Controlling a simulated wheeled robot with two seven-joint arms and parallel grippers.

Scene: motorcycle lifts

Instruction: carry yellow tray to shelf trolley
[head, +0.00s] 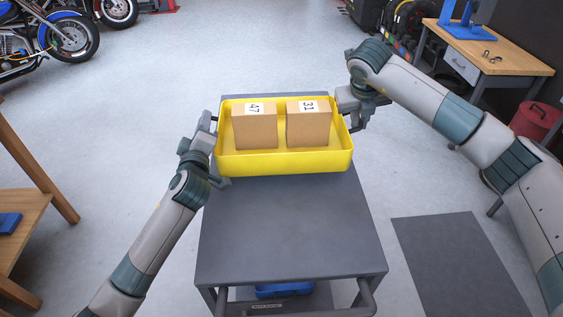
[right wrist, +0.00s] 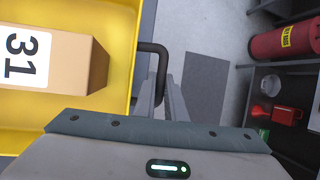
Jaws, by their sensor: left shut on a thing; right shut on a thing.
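The yellow tray (head: 285,162) is over the far end of the grey shelf trolley's top (head: 288,230); I cannot tell whether it touches the top. It looks level and holds two brown boxes, one marked 47 (head: 255,128) and one marked 31 (head: 307,127). My left gripper (head: 211,128) is shut on the tray's left handle, its fingers partly hidden. My right gripper (head: 350,106) is shut on the right handle. In the right wrist view, its fingers (right wrist: 164,98) are at the dark handle (right wrist: 157,56), beside the tray wall (right wrist: 133,30).
The trolley's near half is bare, with a blue bin (head: 284,290) on a lower shelf and a push handle in front. A wooden workbench (head: 495,60) and red canister (head: 537,120) stand right. A wooden table (head: 35,175) is left. A dark mat (head: 455,262) lies right.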

